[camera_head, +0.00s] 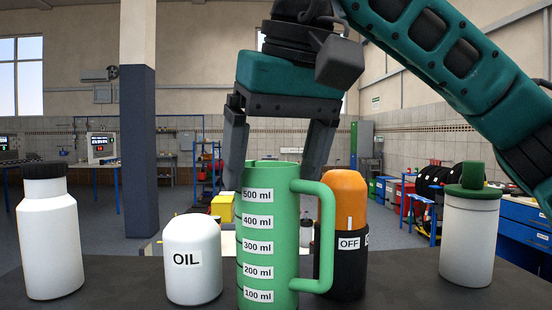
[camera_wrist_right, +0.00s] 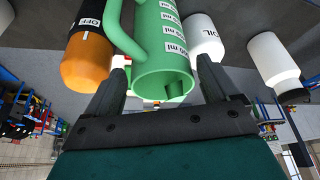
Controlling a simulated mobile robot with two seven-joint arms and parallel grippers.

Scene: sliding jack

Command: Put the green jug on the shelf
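The green jug (camera_head: 268,235) stands upright on the dark surface, its 100 to 500 ml labels facing me and its handle to the right. My right gripper (camera_head: 270,185) points down over the jug from behind, fingers spread wide, one on each side of its top. In the right wrist view the jug's open mouth (camera_wrist_right: 163,84) lies between the fingertips (camera_wrist_right: 163,62). One fingertip is close to the handle; I cannot tell whether it touches. No shelf can be made out for certain. My left gripper is not in view.
A white OIL container (camera_head: 192,265) stands close left of the jug, and an orange and black OFF bottle (camera_head: 346,265) close behind its handle. A white bottle (camera_head: 50,245) stands far left, a green-capped one (camera_head: 468,240) right. The dark worktop (camera_head: 405,285) is bare between the orange and green-capped bottles.

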